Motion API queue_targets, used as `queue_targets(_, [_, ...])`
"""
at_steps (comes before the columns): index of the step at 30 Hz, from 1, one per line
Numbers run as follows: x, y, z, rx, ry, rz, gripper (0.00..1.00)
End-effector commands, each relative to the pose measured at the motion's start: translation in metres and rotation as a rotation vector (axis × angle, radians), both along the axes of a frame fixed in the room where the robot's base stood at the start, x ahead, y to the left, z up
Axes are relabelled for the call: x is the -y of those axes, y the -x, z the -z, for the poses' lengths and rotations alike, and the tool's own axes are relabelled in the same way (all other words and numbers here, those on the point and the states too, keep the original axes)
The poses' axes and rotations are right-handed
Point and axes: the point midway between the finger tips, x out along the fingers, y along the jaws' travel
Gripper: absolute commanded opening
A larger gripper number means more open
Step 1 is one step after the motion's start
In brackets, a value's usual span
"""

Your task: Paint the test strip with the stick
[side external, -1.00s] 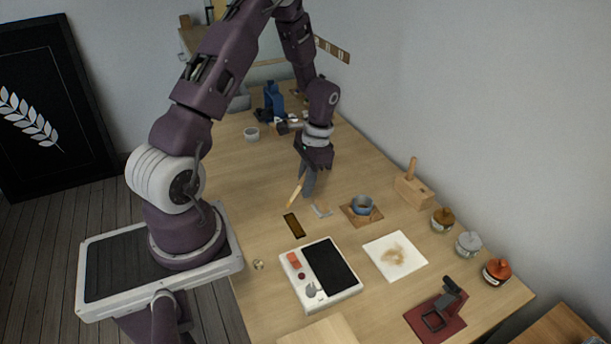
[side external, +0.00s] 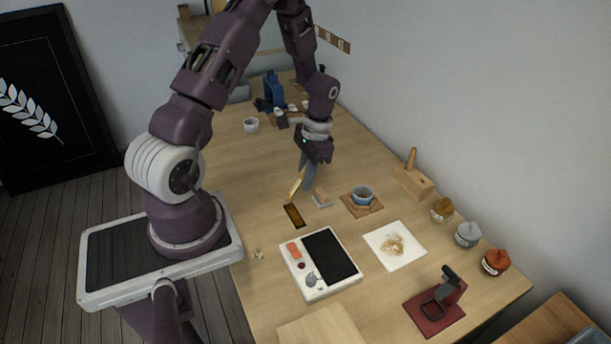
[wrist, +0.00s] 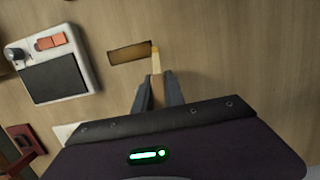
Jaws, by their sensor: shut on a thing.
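The test strip (side external: 294,215) is a small dark-edged rectangle with an amber-brown face, lying flat on the table. It also shows in the wrist view (wrist: 128,52). My gripper (side external: 308,186) is shut on a thin light-wood stick (side external: 296,184) and points down beside the strip. In the wrist view the stick (wrist: 156,62) sticks out past the fingers, and its tip is at the strip's right end. I cannot tell whether the tip touches the strip.
A white case with a black panel (side external: 330,254) lies in front of the strip. A blue cup (side external: 362,194) on a wooden mat, a stained white sheet (side external: 395,246), a wooden block (side external: 413,182) and several jars stand to the right. Bare table lies left of the strip.

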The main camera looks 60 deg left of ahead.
Motion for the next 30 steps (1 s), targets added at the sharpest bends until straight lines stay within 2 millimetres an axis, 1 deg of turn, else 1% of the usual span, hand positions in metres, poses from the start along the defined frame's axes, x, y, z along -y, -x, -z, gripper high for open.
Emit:
queue_targets(17, [0.0,0.0,0.011,0.0,0.0,0.0,0.0])
queue_targets(30, [0.023,0.0,0.01,-0.002,0.0,0.002,0.0])
